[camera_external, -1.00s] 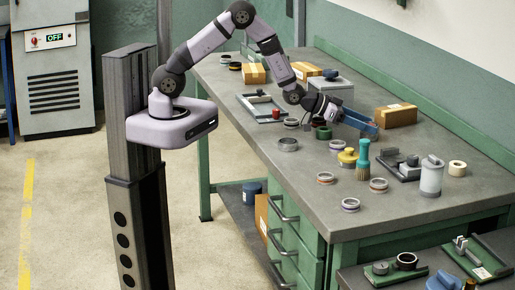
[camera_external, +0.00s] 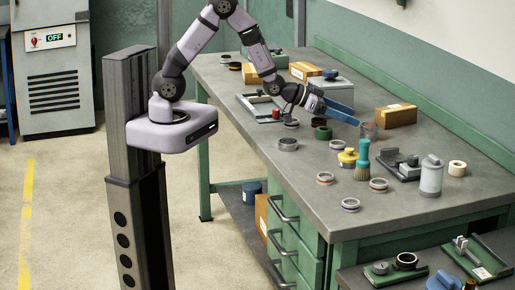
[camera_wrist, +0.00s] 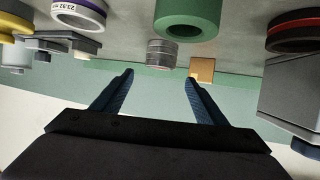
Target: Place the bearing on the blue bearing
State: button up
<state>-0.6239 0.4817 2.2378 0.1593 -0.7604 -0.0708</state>
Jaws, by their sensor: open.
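My gripper (camera_external: 357,121) is open and empty, raised above the far middle of the bench. Its two blue fingers are spread in the wrist view (camera_wrist: 158,76). Several ring-shaped bearings lie on the bench: a plain silver ring (camera_external: 288,144), a purple-banded ring (camera_external: 337,145), orange-banded rings (camera_external: 326,178) and a ring with a bluish-purple band (camera_external: 351,204) near the front edge. I cannot tell which one is the blue bearing. The wrist view shows a white ring with a purple band and a printed label (camera_wrist: 80,14), and a red-and-black ring (camera_wrist: 292,32).
A green ring (camera_external: 322,132) lies below the gripper. A grey metal cylinder (camera_external: 369,131), a cardboard box (camera_external: 396,115) and a grey box (camera_external: 334,88) stand nearby. A yellow part (camera_external: 347,158), a teal brush (camera_external: 362,160) and a grey canister (camera_external: 431,177) stand to the right.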

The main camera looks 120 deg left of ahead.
jog(key=shift+b+v, duration=0.4)
jog(key=shift+v, duration=2.3)
jog(key=shift+d, duration=0.1)
